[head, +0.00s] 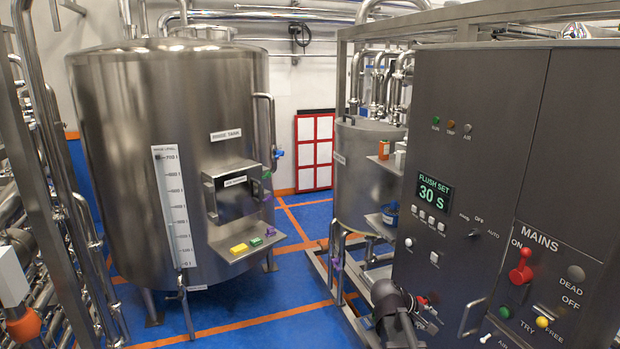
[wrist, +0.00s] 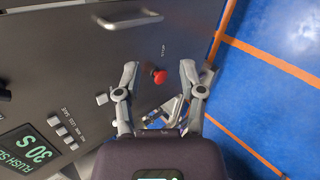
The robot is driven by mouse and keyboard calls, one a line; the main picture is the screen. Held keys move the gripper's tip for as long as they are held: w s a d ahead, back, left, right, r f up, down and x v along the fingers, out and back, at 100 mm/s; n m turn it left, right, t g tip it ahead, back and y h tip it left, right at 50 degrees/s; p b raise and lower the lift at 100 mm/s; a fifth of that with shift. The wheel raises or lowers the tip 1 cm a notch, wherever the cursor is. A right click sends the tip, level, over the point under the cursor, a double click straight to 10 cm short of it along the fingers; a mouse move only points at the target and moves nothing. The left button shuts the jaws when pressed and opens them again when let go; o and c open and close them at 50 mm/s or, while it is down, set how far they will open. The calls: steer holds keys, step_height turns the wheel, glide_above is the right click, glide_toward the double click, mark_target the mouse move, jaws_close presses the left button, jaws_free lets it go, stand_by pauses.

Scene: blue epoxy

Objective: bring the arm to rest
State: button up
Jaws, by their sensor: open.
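My gripper (wrist: 160,68) is open and empty in the wrist view, its two fingers spread in front of the grey control cabinet. A red stop button (wrist: 159,76) appears between the fingertips; I cannot tell how far off it is. In the head view, dark and silver parts of my arm (head: 388,301) show low at the left edge of the grey cabinet (head: 455,100).
The cabinet carries a lit display reading 30 S (head: 433,195), white buttons, a red mains switch (head: 521,273) and a handle (head: 471,318). A large steel tank (head: 110,150) stands left, with a shelf (head: 225,240) holding small blocks. Blue floor (head: 215,312) lies open between.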

steer(key=s+a+f+m+g+y+b, duration=0.2)
steer(key=s+a+f+m+y+b, duration=0.2)
steer(key=s+a+f+y, duration=0.5)
steer(key=s+a+f+m, duration=0.1)
steer(key=s+a+f, duration=0.1)
steer(key=a, duration=0.3)
steer(key=shift+s+a+f+b, duration=0.35)
steer(key=shift+s+a+b, duration=0.05)
steer(key=shift+s, duration=0.4)
